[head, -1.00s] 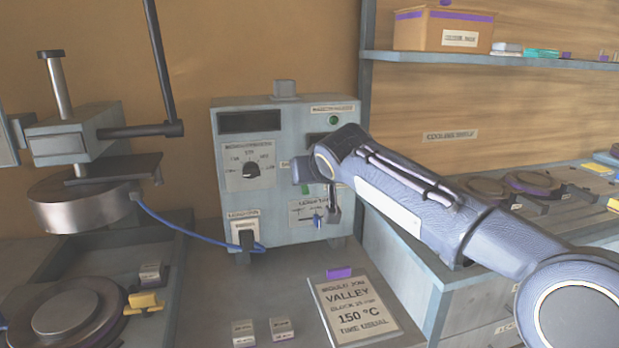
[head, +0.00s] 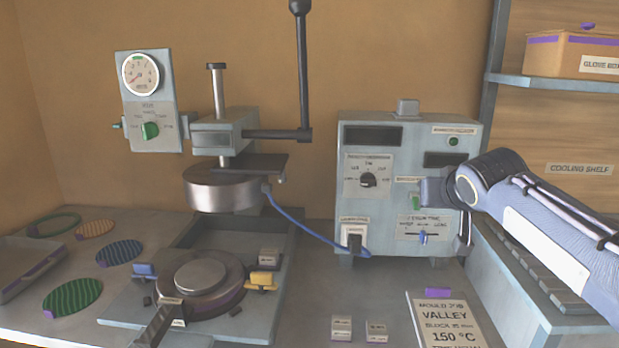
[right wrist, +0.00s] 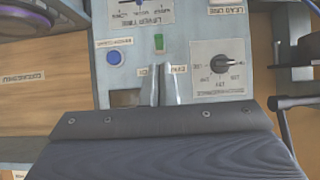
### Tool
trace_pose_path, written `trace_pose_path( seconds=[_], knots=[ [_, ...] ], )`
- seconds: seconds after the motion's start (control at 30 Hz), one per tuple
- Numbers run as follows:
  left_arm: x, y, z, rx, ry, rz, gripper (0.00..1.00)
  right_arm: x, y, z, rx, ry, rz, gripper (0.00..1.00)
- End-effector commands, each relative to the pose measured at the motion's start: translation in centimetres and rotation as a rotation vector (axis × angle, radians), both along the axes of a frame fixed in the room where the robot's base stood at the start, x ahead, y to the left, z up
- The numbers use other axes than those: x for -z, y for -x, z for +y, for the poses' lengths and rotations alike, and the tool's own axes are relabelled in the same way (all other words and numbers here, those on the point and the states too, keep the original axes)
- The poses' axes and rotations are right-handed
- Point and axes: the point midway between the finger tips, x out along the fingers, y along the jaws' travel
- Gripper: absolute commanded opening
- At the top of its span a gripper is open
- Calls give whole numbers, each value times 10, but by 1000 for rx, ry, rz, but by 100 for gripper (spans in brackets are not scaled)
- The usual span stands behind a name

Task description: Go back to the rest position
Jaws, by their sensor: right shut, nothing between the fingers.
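My right arm comes in from the right in the head view, and its gripper (head: 434,192) is in front of the grey control box (head: 362,218). The fingers are mostly hidden there. In the right wrist view the two fingers of the right gripper (right wrist: 165,85) are close together, shut and empty, pointing at the control box face (right wrist: 193,35). They appear between the green switch (right wrist: 158,42) and the hand; I cannot tell whether they touch the box. My left gripper is not in view.
The press with its raised lever (head: 304,70) and round upper plate (head: 225,190) stands left of the box. A round mould (head: 238,285) lies below. A recipe card (head: 445,318) and small blocks lie in front. Shelves (head: 570,84) are at the right.

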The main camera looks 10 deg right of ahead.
Motion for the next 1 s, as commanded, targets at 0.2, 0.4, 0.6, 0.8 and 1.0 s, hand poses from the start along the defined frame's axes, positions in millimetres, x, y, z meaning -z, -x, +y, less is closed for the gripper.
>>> trace_pose_path(
  seconds=[0.2, 0.4, 0.6, 0.8, 1.0],
  knots=[
    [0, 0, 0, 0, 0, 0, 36, 66, 93, 15, -66, -113, 156, 0],
    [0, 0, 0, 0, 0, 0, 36, 145, 194, 55, -155, -252, 313, 0],
    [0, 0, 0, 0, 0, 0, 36, 198, 259, 90, -213, -350, 404, 0],
    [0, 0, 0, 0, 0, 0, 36, 242, 309, 123, -258, -435, 469, 0],
    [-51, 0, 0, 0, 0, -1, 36, 193, 311, 125, -264, -442, 475, 0]
  ],
)
